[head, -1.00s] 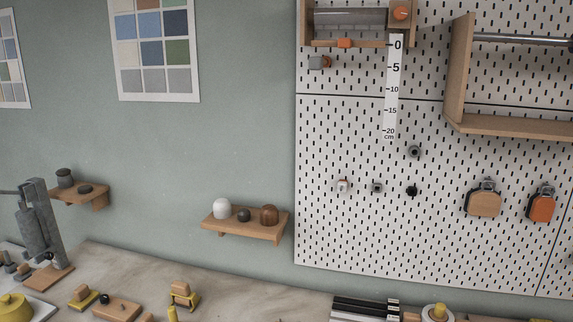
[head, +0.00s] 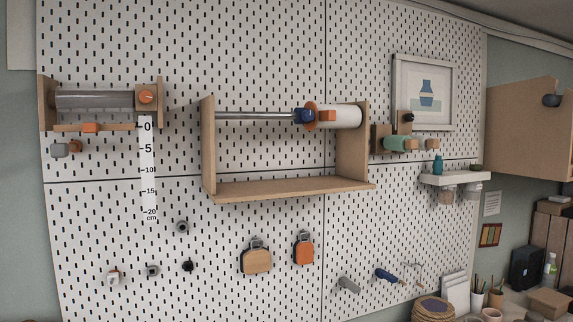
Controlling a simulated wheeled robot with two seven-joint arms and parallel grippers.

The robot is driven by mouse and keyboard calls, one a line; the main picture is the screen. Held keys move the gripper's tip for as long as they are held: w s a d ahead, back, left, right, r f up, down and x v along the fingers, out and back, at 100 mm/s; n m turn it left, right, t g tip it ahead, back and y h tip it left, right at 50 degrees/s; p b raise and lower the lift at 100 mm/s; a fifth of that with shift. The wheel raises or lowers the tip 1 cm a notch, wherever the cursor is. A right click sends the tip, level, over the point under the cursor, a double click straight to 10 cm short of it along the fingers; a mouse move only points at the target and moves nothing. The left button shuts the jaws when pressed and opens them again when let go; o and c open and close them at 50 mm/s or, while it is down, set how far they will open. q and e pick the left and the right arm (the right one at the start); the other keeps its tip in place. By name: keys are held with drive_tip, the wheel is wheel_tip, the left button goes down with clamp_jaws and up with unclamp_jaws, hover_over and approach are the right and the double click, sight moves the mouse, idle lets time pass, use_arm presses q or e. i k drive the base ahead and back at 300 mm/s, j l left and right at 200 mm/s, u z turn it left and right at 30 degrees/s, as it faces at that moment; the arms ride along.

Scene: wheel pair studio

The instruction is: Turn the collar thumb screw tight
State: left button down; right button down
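A wooden bracket (head: 290,187) on the pegboard carries a horizontal metal rod (head: 255,116). Toward the rod's right end sits a dark blue piece (head: 303,116), which looks like the collar with its thumb screw. Too small to tell how far the screw is turned. Right beside it are an orange flange (head: 312,105) and an orange block (head: 327,116). A white cylinder (head: 347,116) fills the bracket's right end. Neither of my grippers is in view.
A left bracket holds a grey cylinder (head: 95,100) with an orange knob (head: 146,97). A ruler strip (head: 148,185), two tape-measure-like pieces (head: 257,261) and several small knobs hang below. A shelf (head: 455,179) and a wooden cabinet (head: 530,130) stand out at right.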

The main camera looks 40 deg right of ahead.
sight(307, 116)
drive_tip(key=j+z, duration=0.1)
drive_tip(key=z, duration=0.3)
drive_tip(key=k+j+z, duration=0.1)
drive_tip(key=z, duration=0.3)
drive_tip(key=k+j+z, duration=0.1)
drive_tip(key=z, duration=0.3)
drive_tip(key=k+z, duration=0.1)
drive_tip(key=z, duration=0.3)
